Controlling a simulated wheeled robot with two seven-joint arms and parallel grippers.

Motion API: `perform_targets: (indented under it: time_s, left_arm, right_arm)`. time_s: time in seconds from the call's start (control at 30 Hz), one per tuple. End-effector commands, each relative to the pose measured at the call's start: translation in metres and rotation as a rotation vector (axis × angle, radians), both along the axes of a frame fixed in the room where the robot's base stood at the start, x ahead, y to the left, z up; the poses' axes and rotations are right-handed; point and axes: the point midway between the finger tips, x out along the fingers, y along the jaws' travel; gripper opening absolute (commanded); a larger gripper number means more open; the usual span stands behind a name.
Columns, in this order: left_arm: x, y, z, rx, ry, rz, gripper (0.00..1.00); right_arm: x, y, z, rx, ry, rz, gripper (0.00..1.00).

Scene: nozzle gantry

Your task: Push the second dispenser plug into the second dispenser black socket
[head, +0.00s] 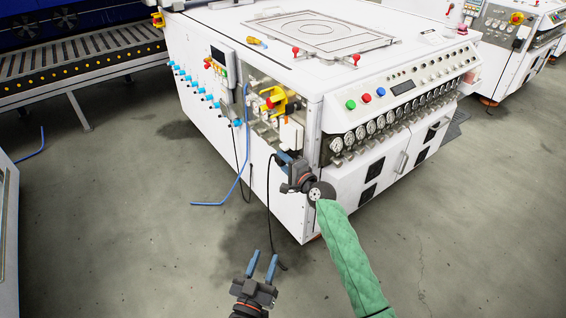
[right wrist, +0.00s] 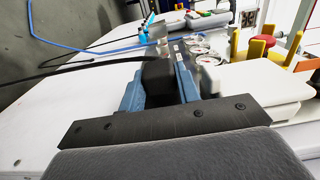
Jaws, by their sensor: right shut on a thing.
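My right gripper (head: 284,158) is at the machine's left side panel, near its front corner. In the right wrist view its blue fingers (right wrist: 160,88) are shut on a black plug (right wrist: 157,72). A black cable (right wrist: 85,64) runs left from the plug; in the head view a black cable (head: 268,205) hangs from there to the floor. The plug itself is hidden by the gripper in the head view. I cannot make out the black socket in either view. My left gripper (head: 263,265) is open and empty, low above the floor, apart from the machine.
The white machine (head: 255,200) carries a yellow-and-red valve (head: 273,98), gauges and a white box (head: 291,133) close above my right gripper. A blue hose (head: 243,150) and another black cable (head: 236,150) hang further left.

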Motion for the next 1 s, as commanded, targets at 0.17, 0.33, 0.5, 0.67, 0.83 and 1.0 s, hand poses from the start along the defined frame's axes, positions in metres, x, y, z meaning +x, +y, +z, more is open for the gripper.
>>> perform_targets:
  time_s: [0.17,0.33,0.5,0.67,0.83,1.0]
  left_arm:
    - [-0.001,0.000,0.001,-0.001,0.000,0.000,0.36]
    - [-0.004,0.000,-0.004,0.000,0.010,-0.001,0.36]
    - [-0.009,-0.001,-0.011,0.001,0.024,-0.001,0.36]
    - [-0.005,-0.001,-0.004,-0.002,0.014,0.000,0.36]
    - [-0.004,-0.001,-0.001,-0.001,0.014,0.000,0.36]
    - [-0.004,-0.001,-0.002,0.000,0.013,-0.001,0.36]
  right_arm:
    - [0.000,0.000,0.000,0.000,0.000,0.000,0.12]
    - [0.000,0.000,0.000,0.000,0.000,0.000,0.12]
    - [0.000,0.000,0.000,0.000,0.000,0.000,0.12]
    - [0.000,0.000,0.001,0.000,0.000,0.000,0.12]
    - [-0.001,0.000,0.002,0.001,-0.001,0.000,0.12]
    - [-0.001,0.000,0.001,0.001,-0.001,0.000,0.12]
